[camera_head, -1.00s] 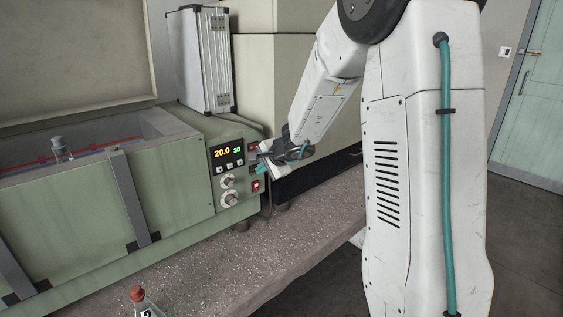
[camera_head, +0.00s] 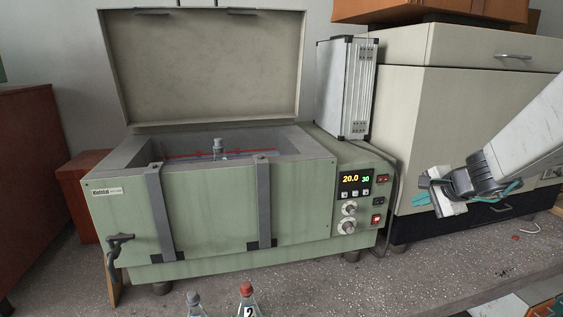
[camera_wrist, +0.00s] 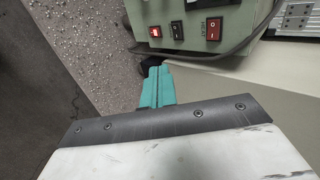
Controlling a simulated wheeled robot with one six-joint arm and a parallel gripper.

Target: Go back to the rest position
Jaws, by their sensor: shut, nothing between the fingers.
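My gripper (camera_head: 421,199) is at the right of the head view, in the air to the right of the green water bath (camera_head: 205,215) and its control panel. Its teal fingers are together with nothing held. In the wrist view my gripper (camera_wrist: 156,84) shows the teal fingers closed below the panel's red switches. The bath's lid (camera_head: 205,65) is open, and the display reads 20.0 and 30.
A bottle with a red stopper (camera_head: 247,289) and one with a grey stopper (camera_head: 194,298) stand in front of the bath. An aluminium case (camera_head: 345,90) stands behind it. Cream cabinets (camera_head: 465,120) are at the right.

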